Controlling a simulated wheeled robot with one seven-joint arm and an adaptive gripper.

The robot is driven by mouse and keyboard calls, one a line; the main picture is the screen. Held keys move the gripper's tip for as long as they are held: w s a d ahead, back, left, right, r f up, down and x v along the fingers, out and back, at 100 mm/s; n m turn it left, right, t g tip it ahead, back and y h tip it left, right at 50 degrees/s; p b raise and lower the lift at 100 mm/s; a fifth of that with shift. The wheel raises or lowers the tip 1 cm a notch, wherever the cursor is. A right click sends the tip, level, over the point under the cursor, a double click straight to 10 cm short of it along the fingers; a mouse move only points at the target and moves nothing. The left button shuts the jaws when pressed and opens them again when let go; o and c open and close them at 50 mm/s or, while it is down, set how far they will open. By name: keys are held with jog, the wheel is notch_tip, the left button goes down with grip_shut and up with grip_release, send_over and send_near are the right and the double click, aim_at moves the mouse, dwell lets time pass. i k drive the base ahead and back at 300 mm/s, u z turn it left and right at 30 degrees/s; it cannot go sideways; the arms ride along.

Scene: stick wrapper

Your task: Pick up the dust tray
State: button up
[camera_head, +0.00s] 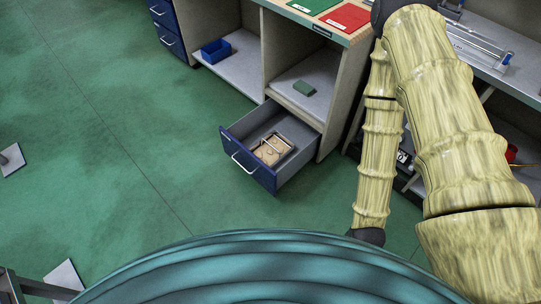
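No object here is plainly marked as the dust tray. A small blue open-topped bin (216,51) stands on the low shelf of the workbench, and it is the most tray-like loose thing in view. A blue-fronted drawer (248,160) is pulled out below the bench. A light brown flat piece (271,149) with thin wire-like parts lies inside the drawer. My pale, bamboo-patterned arm is at the right, folded downward, well apart from the bin and drawer. My gripper is not in view; the arm's lower end runs behind my teal body.
A small green block (304,88) sits on the shelf above the drawer. Red (345,18) and green mats lie on the bench top. A grey bench (485,45) with metal rails is at the right. The open drawer juts over the green floor (130,120), which is mostly clear at left.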

aim_at(270, 149)
jog(key=z, duration=0.1)
jog(key=k, duration=0.35)
jog(key=z, duration=0.85)
jog(key=i, duration=1)
jog(key=u, duration=1.25)
jog(key=i, duration=0.55)
jog(key=u, duration=0.55)
